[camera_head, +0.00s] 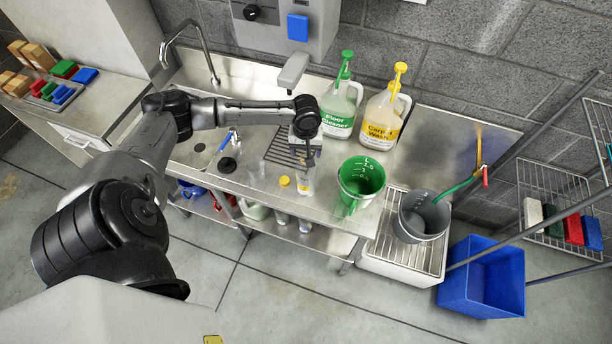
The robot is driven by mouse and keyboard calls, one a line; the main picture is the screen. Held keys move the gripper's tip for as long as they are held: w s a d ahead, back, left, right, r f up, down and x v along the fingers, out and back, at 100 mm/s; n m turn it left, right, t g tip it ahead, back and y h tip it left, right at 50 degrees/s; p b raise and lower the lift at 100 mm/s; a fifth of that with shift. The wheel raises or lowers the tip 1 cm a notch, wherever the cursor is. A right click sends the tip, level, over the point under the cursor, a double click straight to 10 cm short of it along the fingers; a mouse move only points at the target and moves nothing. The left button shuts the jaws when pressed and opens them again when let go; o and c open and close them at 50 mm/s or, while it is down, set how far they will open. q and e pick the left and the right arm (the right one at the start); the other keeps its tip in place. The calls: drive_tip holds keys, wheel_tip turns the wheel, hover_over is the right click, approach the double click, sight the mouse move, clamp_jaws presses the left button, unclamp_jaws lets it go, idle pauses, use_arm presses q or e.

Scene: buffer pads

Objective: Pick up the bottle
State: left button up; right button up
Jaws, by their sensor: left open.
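A small pale bottle (306,184) with a yellowish label stands on the steel counter, near its front edge. Its upper part is hidden by my left gripper (304,158), which points down from above at the bottle's top. The left gripper is open. Its fingers are small and partly dark here, and I cannot tell whether they touch the bottle. My right gripper is not in view.
A yellow cap (284,181) lies left of the bottle. A green measuring jug (361,181) stands close to its right. Floor Cleaner (338,112) and Carpet Wash (383,118) jugs stand behind. A faucet (205,52) rises at back left. A grey bucket (421,216) sits further right.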

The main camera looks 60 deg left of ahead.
sight(306, 156)
use_arm(q)
drive_tip(key=shift+f+p, duration=0.3)
drive_tip(key=shift+f, duration=1.9)
drive_tip(key=c, duration=1.2)
